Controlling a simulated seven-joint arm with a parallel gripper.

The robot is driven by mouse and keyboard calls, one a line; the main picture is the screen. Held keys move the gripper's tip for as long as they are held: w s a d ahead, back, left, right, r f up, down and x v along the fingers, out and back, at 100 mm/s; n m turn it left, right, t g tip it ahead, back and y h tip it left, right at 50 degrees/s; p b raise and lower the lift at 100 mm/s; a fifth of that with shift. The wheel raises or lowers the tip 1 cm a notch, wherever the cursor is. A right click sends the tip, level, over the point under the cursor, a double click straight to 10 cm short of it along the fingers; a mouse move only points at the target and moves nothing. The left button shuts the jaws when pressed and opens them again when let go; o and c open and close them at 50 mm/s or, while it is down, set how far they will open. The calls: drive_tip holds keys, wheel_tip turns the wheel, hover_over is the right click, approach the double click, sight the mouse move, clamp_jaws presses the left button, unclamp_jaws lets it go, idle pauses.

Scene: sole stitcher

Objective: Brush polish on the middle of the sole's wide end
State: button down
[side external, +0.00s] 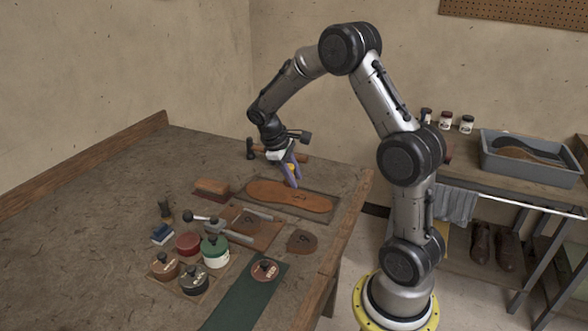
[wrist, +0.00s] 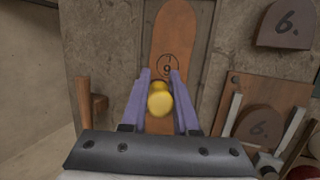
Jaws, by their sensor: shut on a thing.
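The orange-brown sole (side external: 270,193) lies flat in a dark recessed tray on the bench, and it also shows in the wrist view (wrist: 175,35). A small circle with a dark mark is drawn on its surface. My gripper (side external: 294,180) is over the sole, its purple fingers pointing down. In the wrist view the fingers (wrist: 160,92) are shut on a yellow round-ended thing (wrist: 159,100), probably the brush handle. The lower end of this thing is hidden, so I cannot tell whether it touches the sole. The near part of the sole is hidden behind it.
Several polish tins, including a red one (side external: 188,244) and a green one (side external: 215,251), stand in front. A hammer (side external: 251,148) is behind my gripper. A leather piece marked 6 (side external: 302,242) lies near the bench edge.

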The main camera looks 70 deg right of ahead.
sight(287, 182)
wheel_tip(287, 182, down, 2)
drive_tip(key=shift+f, duration=0.25)
drive_tip(key=shift+w+f, duration=0.7)
drive_tip(key=shift+f, duration=0.05)
drive_tip(key=shift+w, duration=4.2)
drive_tip(key=shift+s, duration=5)
drive_tip(key=shift+w+a, duration=0.2)
drive_tip(key=shift+w, duration=5)
drive_tip(key=shift+s, duration=5.15)
drive_tip(key=shift+r, duration=4.05)
